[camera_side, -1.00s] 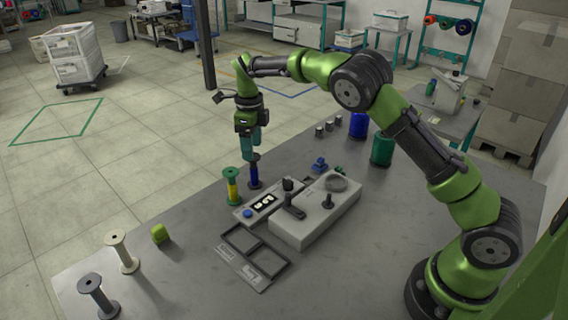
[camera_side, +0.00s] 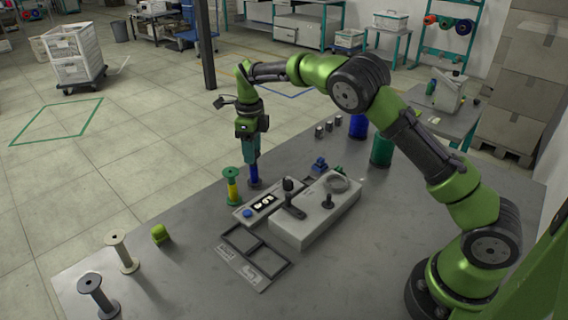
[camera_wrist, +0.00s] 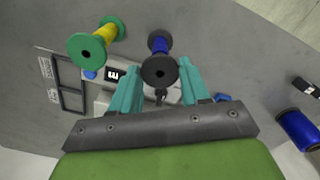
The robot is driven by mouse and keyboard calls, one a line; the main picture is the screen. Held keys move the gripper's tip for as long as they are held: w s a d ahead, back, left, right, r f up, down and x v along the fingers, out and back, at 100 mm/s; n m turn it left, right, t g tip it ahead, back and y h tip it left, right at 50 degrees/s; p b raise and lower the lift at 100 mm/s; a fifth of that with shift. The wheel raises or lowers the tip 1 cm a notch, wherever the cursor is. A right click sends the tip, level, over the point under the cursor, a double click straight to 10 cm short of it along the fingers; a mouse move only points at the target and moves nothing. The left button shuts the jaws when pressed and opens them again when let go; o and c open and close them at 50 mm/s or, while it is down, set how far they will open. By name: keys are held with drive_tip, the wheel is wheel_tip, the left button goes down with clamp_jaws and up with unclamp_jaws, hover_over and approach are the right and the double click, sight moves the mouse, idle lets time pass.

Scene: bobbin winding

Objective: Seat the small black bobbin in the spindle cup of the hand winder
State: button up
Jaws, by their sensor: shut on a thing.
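A black-flanged bobbin with blue winding (camera_side: 254,175) stands upright on the table beside the green-and-yellow spool. It also shows between my fingers in the wrist view (camera_wrist: 159,70). My gripper (camera_side: 253,160) points down from above and is shut on this bobbin's upper part. The hand winder (camera_side: 315,212) is a pale grey box to the right, with a black crank (camera_side: 291,207), a short black post (camera_side: 327,202) and a grey ring on top. I cannot tell which part is the spindle cup.
The green-and-yellow spool (camera_side: 231,186) stands close left of my gripper. A panel with a blue button (camera_side: 248,213) and a black-framed tray (camera_side: 238,240) lie in front. A green block (camera_side: 159,235), white spool (camera_side: 121,250) and grey spool (camera_side: 97,294) stand front left. Large blue and green spools stand behind.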

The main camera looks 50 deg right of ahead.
drive_tip(key=shift+r, duration=2.15)
drive_tip(key=s+d+r+m, duration=0.1)
drive_tip(key=s+d+r, duration=0.85)
drive_tip(key=s, duration=0.35)
drive_tip(key=s+d+f+n, duration=0.1)
drive_tip(key=s+f, duration=0.5)
drive_tip(key=f, duration=0.1)
drive_tip(key=shift+s+d+f, duration=0.2)
drive_tip(key=shift+s+d, duration=0.1)
drive_tip(key=shift+s, duration=0.05)
drive_tip(key=shift+f, duration=0.5)
drive_tip(key=shift+f, duration=0.35)
drive_tip(key=shift+f, duration=0.1)
